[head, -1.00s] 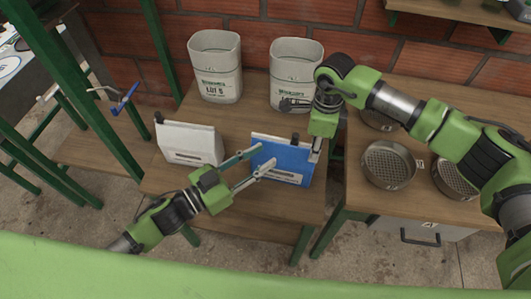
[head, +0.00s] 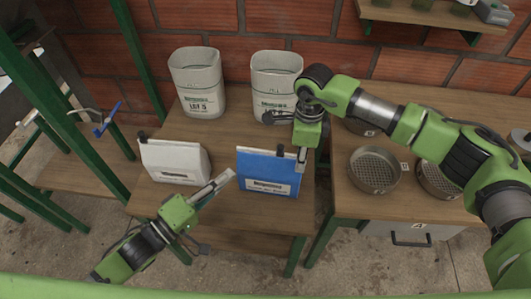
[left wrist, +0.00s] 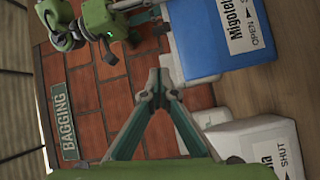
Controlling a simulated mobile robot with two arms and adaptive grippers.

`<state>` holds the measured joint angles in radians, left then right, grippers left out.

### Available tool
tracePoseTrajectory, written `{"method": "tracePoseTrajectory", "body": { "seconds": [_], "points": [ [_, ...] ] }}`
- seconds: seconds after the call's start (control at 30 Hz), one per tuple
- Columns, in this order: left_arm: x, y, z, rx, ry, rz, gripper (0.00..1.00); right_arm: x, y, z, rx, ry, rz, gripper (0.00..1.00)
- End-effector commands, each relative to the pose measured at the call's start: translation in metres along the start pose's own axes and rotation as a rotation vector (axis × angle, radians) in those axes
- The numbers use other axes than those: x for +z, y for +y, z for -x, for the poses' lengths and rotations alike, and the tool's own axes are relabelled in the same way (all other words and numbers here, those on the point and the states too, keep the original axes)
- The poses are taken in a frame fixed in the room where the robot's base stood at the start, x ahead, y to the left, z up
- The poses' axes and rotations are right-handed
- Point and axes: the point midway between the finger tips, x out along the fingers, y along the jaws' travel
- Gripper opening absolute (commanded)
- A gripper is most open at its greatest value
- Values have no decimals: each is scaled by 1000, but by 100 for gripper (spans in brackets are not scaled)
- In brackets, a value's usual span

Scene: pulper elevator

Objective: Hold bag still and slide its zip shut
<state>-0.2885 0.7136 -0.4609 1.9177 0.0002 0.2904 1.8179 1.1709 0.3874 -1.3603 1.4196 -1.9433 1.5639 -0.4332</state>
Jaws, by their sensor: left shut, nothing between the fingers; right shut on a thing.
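The blue bag (head: 268,172) stands upright on the wooden table with a white label on its front. In the left wrist view the blue bag (left wrist: 200,35) has a label where I read "OPEN". My right gripper (head: 302,160) is shut at the bag's top right corner, and its fingers hide what they grip there. My left gripper (head: 228,176) is shut and empty, just left of the blue bag. Its closed fingertips also show in the left wrist view (left wrist: 160,78).
A white bag (head: 175,160) with a dark slider at its top left stands beside the blue bag; its label reads "SHUT". Two pale lot containers (head: 198,80) (head: 275,85) stand behind. Round sieves (head: 374,170) sit on the right table. A blue-handled tool (head: 107,118) is at left.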

Motion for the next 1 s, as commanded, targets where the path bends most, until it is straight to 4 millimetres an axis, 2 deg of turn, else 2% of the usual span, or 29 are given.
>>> {"method": "tracePoseTrajectory", "body": {
  "seconds": [0.13,0.33,0.47,0.83,1.0],
  "points": [
    [-3,-1,5,-4,11,151,0,-1,2,-3,6,3,1,0],
    [-4,-1,-3,-2,16,209,0,-1,2,-3,6,3,1,0],
    [-5,0,-22,1,16,206,0,-1,2,-3,7,3,1,0],
    [-6,0,-98,0,16,202,0,-1,2,-3,7,3,2,0],
    [13,2,-114,-2,15,206,0,-1,2,-3,7,3,1,0]
  ]
}}
